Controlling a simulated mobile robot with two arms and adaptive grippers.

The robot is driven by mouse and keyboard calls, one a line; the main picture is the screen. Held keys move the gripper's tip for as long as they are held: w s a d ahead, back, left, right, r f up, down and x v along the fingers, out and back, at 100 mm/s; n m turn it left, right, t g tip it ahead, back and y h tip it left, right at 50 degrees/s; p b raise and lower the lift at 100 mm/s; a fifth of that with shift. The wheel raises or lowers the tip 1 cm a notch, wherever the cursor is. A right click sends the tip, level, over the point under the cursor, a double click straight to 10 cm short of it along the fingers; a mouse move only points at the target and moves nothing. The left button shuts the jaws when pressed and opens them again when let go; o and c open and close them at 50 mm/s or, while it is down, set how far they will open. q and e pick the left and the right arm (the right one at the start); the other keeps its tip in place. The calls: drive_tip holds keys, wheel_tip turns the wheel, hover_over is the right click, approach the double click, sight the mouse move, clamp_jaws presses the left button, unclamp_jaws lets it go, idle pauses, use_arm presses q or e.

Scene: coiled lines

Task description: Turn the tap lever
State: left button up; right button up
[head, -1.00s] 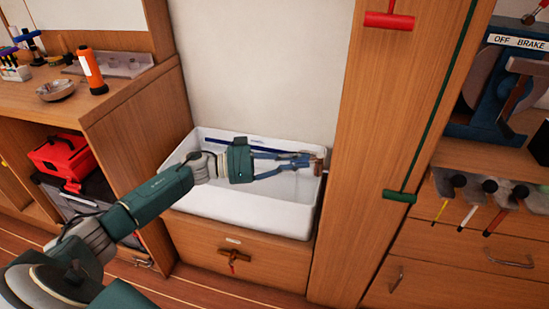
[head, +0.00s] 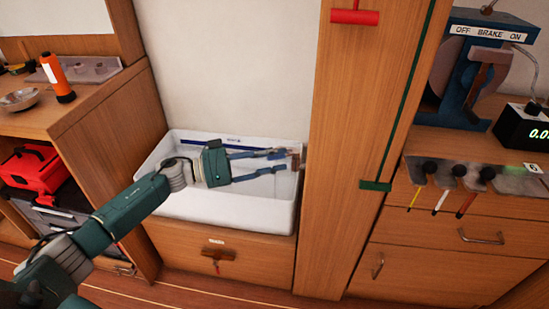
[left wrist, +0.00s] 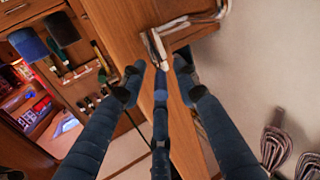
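My left gripper (head: 284,161) reaches over the white sink (head: 182,208) from the left. Its two blue fingers are apart, with nothing seen held between them. A small brown and pale fitting, apparently the tap (head: 295,161), stands just beyond the fingertips at the sink's right end. In the left wrist view, the fingertips (left wrist: 158,78) are spread and a pale, metallic tap part (left wrist: 157,48) lies just ahead of the gap. I cannot tell which part is the lever or whether a finger touches it. A narrow blue part runs between the fingers. My right gripper is out of view.
A tall wooden panel (head: 335,150) rises close to the right of the sink, with a red handle (head: 354,17) and a green handle (head: 375,185). A wooden cabinet (head: 110,150) borders the left.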

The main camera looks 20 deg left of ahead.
use_arm(q)
drive_tip(key=v, duration=1.2)
drive_tip(key=shift+d, duration=0.1)
